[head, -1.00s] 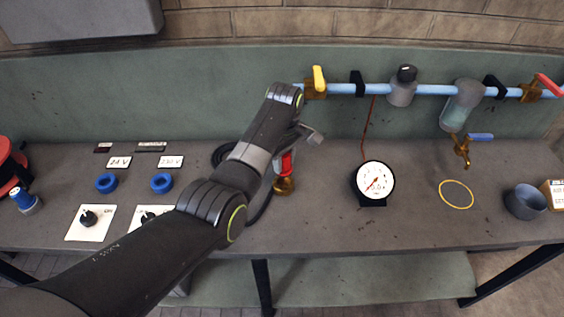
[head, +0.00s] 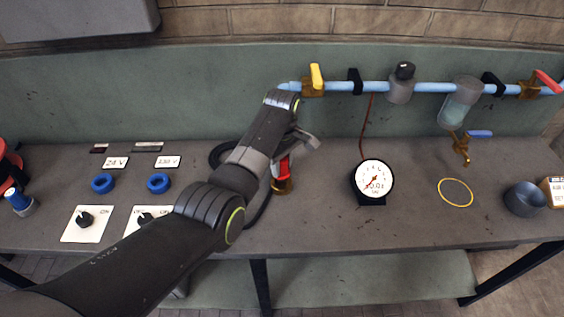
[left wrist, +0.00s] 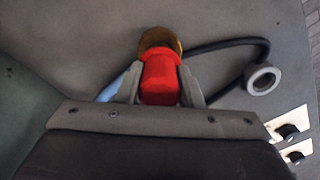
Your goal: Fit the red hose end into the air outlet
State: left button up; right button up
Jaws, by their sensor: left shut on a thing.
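The red hose end (head: 284,168) is in my left gripper, upright above a brass fitting (head: 282,185) on the bench, which looks like the air outlet. In the left wrist view the red hose end (left wrist: 160,78) sits between the two grey fingers of my left gripper (left wrist: 160,88), which is shut on it. The brass ring (left wrist: 160,40) shows right at its far end. The two look in line and touching or nearly so; I cannot tell how deep the red end sits. My arm hides part of both in the head view. My right gripper is not in view.
A black hose (left wrist: 225,42) loops beside the fitting to a grey ring (left wrist: 262,80). A round gauge (head: 374,178) stands to the right. A blue pipe (head: 435,88) with a yellow-handled valve (head: 316,77) runs along the back. The bench (head: 320,225) in front is clear.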

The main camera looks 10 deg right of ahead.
pick_arm(q)
jog(key=shift+f+b, duration=1.05)
jog(key=shift+f, duration=0.75)
jog(key=o, duration=1.2)
jog(key=shift+c, duration=0.2)
jog(key=shift+f, duration=0.1)
notch_tip(320, 180, up, 12)
jog(key=shift+f+b, duration=0.2)
jog(key=shift+b, duration=0.45)
notch_tip(320, 180, up, 5)
jog(key=p, duration=0.2)
send_over(282, 173)
jog(key=w, duration=0.2)
jog(key=shift+s+r+p, duration=0.15)
jog(key=shift+r+p, duration=0.35)
jog(key=shift+p, duration=0.25)
jog(key=shift+d+f, duration=0.1)
jog(key=shift+f, duration=0.05)
